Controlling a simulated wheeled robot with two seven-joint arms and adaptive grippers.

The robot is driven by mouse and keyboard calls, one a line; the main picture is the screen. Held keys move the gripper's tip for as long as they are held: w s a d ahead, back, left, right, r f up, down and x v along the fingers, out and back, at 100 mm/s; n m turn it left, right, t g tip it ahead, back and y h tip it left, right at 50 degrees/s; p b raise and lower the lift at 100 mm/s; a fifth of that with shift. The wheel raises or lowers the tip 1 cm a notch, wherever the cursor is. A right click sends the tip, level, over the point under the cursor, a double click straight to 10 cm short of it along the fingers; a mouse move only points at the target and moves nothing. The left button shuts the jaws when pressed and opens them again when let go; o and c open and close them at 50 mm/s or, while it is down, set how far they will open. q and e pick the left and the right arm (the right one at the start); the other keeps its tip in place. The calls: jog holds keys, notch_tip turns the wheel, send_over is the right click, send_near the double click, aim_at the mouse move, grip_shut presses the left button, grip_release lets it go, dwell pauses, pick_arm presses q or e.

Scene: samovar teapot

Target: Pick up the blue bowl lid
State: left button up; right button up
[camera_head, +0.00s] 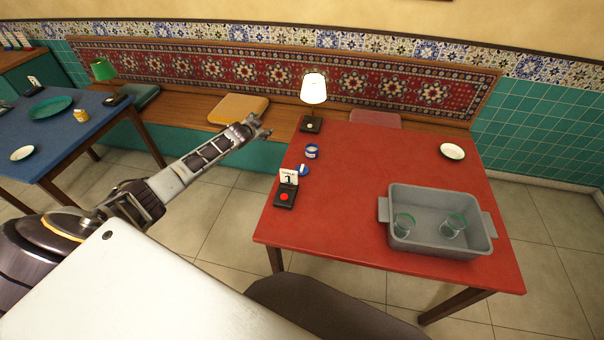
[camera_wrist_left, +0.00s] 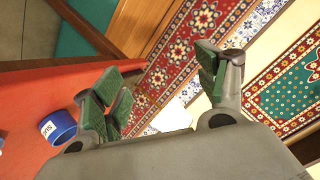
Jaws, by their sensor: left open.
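The small blue lid (camera_head: 302,170), with a white patch, lies on the red table (camera_head: 370,180) near its left edge. A small blue bowl with a pale band (camera_head: 312,151) stands just behind it; it also shows in the left wrist view (camera_wrist_left: 58,128). My left gripper (camera_head: 262,128) is open and empty, raised at the left side of the red table, apart from the lid and bowl. In the left wrist view its fingers (camera_wrist_left: 160,92) are spread, with nothing between them. My right gripper is not in view.
A black stand with a number card and red button (camera_head: 285,193) sits close in front of the lid. A lamp (camera_head: 313,90) stands behind the bowl. A grey tub (camera_head: 440,195) holds two glasses. The table's middle is clear.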

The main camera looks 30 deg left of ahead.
pick_arm(q)
jog(key=s+d+r+g+h, duration=0.1)
jog(key=s+d+r+h, duration=0.1)
jog(key=d+r, duration=0.7)
jog(key=s+d+f+n+g+h, duration=0.25)
jog(key=s+d+g, duration=0.25)
jog(key=s+d, duration=0.7)
jog(key=s+d+f+n+g+y, duration=0.1)
jog(key=s+f+n+g, duration=0.1)
jog(key=s, duration=0.5)
jog(key=n+g+b, duration=0.1)
jog(key=g, duration=0.1)
jog(key=shift+s+g, duration=0.3)
jog(key=shift+s, duration=0.1)
jog(key=shift+y, duration=0.25)
